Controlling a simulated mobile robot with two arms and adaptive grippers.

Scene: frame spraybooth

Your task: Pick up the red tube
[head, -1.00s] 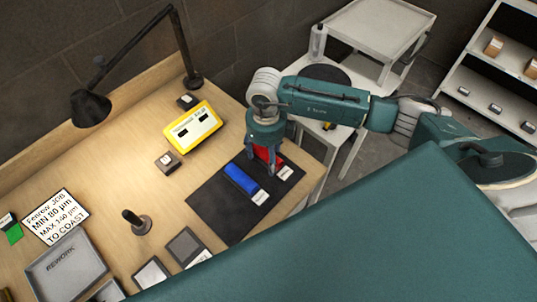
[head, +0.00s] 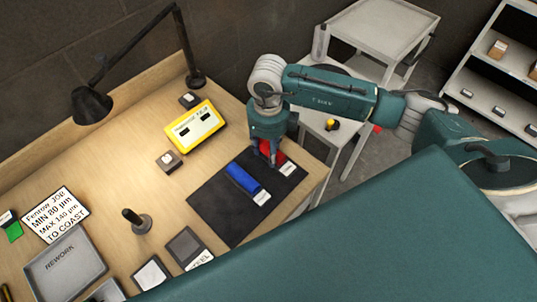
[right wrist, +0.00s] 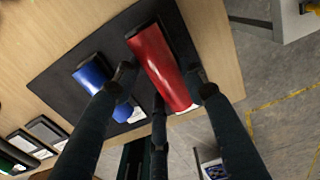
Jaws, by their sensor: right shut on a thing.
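The red tube (head: 271,153) is between the fingers of my right gripper (head: 265,158), at the upper right part of the black mat (head: 222,210). The right wrist view shows the red tube (right wrist: 160,65) held between the dark fingers (right wrist: 165,85), closer to the camera than the blue tube. The gripper is shut on it. Fingers hide part of the tube, and I cannot tell how far it is off the mat. The blue tube (head: 242,178) lies on the mat to its left; it also shows in the wrist view (right wrist: 92,73). My left gripper is not in view.
A yellow gauge box (head: 194,126) and a small block (head: 168,161) stand left of the mat. A black lamp (head: 92,105), a dark stamp-like handle (head: 137,222) and a grey tray (head: 66,264) are further left. A white cart (head: 380,30) stands behind the bench.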

